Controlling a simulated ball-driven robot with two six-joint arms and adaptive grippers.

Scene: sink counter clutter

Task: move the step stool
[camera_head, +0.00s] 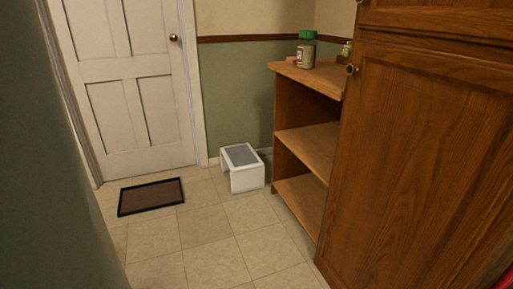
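The step stool (247,179) is white with a grey top pad. It stands upright on the tiled floor near the back wall, between the white door and the open wooden shelf unit. Its near faces and top are visible; its far side is hidden. Neither of my grippers shows in the head view.
A dark-edged brown mat (151,196) lies before the closed white door (133,85). The wooden shelf unit (303,139) right of the stool holds a green-lidded jar (306,50). A tall wooden cabinet (425,160) fills the right; a green wall (45,150) borders the left. The tiles between are clear.

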